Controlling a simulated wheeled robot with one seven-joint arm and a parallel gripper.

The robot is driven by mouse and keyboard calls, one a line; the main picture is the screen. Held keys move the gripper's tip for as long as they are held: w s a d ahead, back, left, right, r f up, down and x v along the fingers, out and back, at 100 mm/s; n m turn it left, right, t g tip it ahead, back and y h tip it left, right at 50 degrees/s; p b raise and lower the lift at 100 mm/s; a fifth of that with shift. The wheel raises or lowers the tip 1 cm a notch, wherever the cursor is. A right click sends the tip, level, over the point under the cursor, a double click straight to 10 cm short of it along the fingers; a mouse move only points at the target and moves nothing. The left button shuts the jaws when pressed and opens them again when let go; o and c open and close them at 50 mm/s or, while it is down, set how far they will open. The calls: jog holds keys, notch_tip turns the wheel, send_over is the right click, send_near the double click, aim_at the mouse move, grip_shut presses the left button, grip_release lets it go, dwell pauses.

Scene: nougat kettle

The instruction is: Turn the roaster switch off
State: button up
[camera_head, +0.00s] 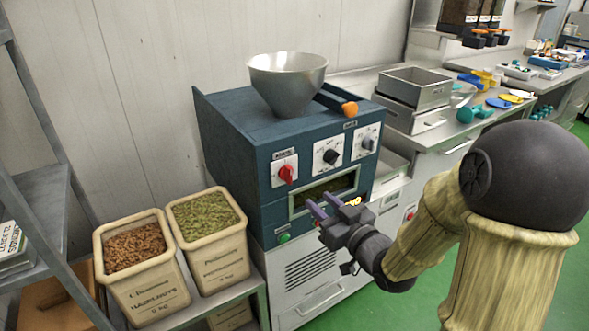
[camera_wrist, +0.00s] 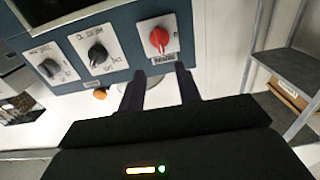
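The roaster is a dark blue box (camera_head: 232,135) with a metal funnel (camera_head: 288,80) on top. Its front has a red rotary switch (camera_head: 286,173) on a white plate at the left and two dark knobs to the right. In the wrist view the red switch (camera_wrist: 159,40) is at top centre, with the dark knobs (camera_wrist: 97,54) to its left. Its label is too small to read surely. My gripper (camera_head: 321,202) is in front of the roaster, below and right of the red switch. In the wrist view its fingers (camera_wrist: 160,76) are apart, empty, and not visibly touching the switch.
A dark window (camera_head: 325,193), a green button (camera_head: 284,238) and an orange-ended handle (camera_head: 350,108) are on the roaster. Bins of hazelnuts (camera_head: 136,248) and pistachios (camera_head: 205,218) stand at left. A counter (camera_head: 440,145) with metal boxes is at right.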

aim_at(291, 176)
jog(key=x, duration=1.2)
jog(key=shift+s+p, duration=0.1)
jog(key=shift+p, duration=0.25)
grip_shut()
